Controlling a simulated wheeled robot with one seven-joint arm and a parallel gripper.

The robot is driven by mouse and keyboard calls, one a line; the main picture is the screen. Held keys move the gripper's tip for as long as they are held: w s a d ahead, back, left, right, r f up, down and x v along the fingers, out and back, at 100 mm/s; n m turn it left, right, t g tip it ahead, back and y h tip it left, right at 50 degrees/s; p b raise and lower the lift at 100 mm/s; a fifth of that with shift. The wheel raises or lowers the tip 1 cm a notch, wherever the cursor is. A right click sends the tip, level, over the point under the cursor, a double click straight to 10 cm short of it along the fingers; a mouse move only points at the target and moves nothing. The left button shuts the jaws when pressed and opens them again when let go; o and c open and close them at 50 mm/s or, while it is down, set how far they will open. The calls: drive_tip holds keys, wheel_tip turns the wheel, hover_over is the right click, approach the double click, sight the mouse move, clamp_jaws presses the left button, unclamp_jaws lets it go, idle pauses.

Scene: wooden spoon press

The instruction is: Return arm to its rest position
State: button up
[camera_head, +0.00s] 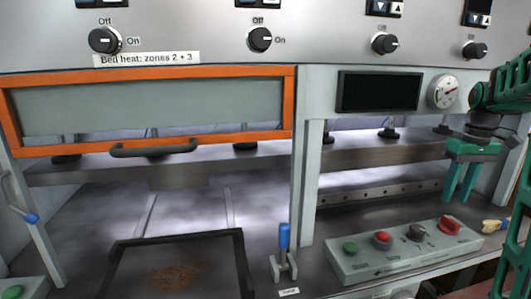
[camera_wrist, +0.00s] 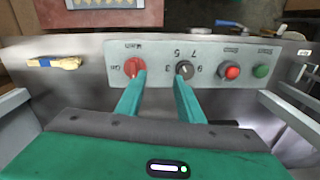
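My gripper (camera_head: 458,196) is green and hangs fingers-down at the right side of the head view, in front of the press frame. Its two fingers stand apart with nothing between them. In the wrist view, my gripper (camera_wrist: 160,78) shows both fingertips over the control box (camera_wrist: 205,60), one overlapping the red knob and the other near the grey dial. In the head view it appears above and apart from that box. Part of my arm is cut off by the right edge.
The press has an orange-framed guard (camera_head: 295,105), a black display (camera_head: 378,92) and a gauge (camera_head: 443,91). A blue-handled lever (camera_head: 284,237) stands left of the control box. A black-rimmed tray (camera_head: 178,240) holds brown material. A yellowish item (camera_head: 494,226) lies right of the box.

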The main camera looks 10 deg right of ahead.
drive_tip(key=s+a+f+m, duration=0.3)
drive_tip(key=s+a, duration=0.6)
drive_tip(key=s, duration=0.3)
drive_tip(key=s+a+f+m, duration=0.2)
drive_tip(key=s+a+f, duration=0.4)
drive_tip(key=s+a, duration=0.3)
drive_tip(key=s, duration=0.3)
drive_tip(key=shift+a+f+m, duration=0.2)
drive_tip(key=shift+a+m, duration=0.2)
drive_tip(key=shift+s, duration=0.1)
drive_tip(key=shift+w+f, duration=0.25)
drive_tip(key=shift+w, duration=0.35)
